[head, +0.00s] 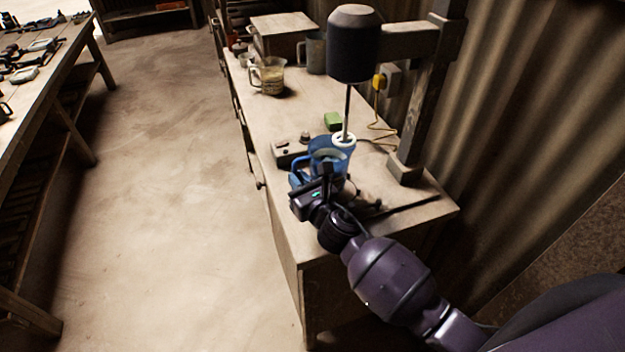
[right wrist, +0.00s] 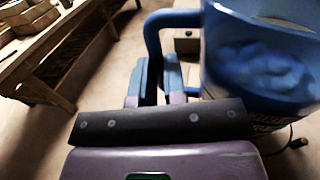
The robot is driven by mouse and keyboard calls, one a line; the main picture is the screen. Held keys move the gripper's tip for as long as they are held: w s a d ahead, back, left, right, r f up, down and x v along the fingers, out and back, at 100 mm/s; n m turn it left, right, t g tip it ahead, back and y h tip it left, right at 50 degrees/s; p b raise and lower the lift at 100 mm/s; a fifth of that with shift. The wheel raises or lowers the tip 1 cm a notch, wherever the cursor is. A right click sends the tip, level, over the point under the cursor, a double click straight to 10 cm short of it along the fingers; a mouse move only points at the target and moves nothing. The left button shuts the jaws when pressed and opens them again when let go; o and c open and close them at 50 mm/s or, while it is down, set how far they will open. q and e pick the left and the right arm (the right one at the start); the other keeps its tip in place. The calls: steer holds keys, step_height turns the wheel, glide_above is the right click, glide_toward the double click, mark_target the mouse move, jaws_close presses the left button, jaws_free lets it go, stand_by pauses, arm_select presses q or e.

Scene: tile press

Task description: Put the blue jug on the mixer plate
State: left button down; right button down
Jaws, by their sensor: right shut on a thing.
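The blue jug (head: 333,150) is at the mixer, near the front end of the bench, and looks roughly upright. In the right wrist view the jug (right wrist: 262,70) fills the right side, with blue material inside. My right gripper (head: 318,178) is shut on the jug's handle, which shows between its fingers in the right wrist view (right wrist: 158,85). The mixer has a dark motor head (head: 354,45) and a thin shaft ending in a white ring (head: 344,141) at the jug's rim. I cannot tell whether the ring is inside the jug. The mixer plate is hidden. My left gripper is out of view.
A control box with a knob (head: 290,153) and a green block (head: 333,121) are close to the jug. A measuring jug (head: 270,77) and a grey mug (head: 315,53) stand farther back. The mixer post (head: 424,95) rises at the right, before a corrugated wall.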

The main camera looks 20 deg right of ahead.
mark_target(312, 176)
steer(key=d, duration=0.3)
steer(key=shift+w+d+r, duration=0.1)
steer(key=shift+d, duration=0.1)
steer(key=shift+f, duration=0.75)
